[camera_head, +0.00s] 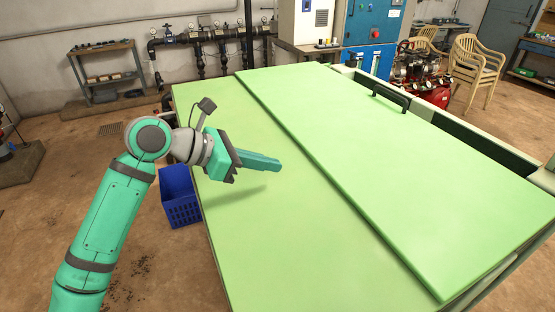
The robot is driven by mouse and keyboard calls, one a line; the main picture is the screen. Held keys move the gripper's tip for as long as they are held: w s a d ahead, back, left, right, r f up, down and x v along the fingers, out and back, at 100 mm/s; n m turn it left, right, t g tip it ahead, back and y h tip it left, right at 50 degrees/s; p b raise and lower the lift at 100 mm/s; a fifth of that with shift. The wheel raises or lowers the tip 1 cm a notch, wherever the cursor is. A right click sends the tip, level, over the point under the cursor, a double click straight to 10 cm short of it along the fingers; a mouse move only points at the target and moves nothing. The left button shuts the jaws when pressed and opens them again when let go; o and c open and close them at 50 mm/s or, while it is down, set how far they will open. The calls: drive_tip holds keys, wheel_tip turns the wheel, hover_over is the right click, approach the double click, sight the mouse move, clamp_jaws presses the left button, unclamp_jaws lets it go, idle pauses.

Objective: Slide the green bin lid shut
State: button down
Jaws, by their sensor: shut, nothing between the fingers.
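The green bin lid (390,150) is a large flat light-green panel with a black handle (390,97) near its far right edge. It lies over a lower light-green panel (290,240) that stretches to the left. Along the lid's right side a dark gap (480,143) shows between the lid and the bin's pale rim. My gripper (279,164) is shut and empty. It hovers above the lower panel, left of the lid's left edge, with its fingers pointing right. Its shadow falls on the panel below it. The handle is well away to the upper right.
A blue crate (182,198) stands on the floor left of the bin. Pipes and a manifold (200,50) run along the back wall, beside a blue cabinet (372,25). A red compressor (432,92) and pale chairs (475,70) stand behind the bin. The panels' tops are clear.

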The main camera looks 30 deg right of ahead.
approach(322, 168)
drive_tip(key=x, duration=0.5)
drive_tip(key=shift+a+f, duration=0.15)
drive_tip(key=shift+f, duration=0.2)
drive_tip(key=shift+d, duration=0.55)
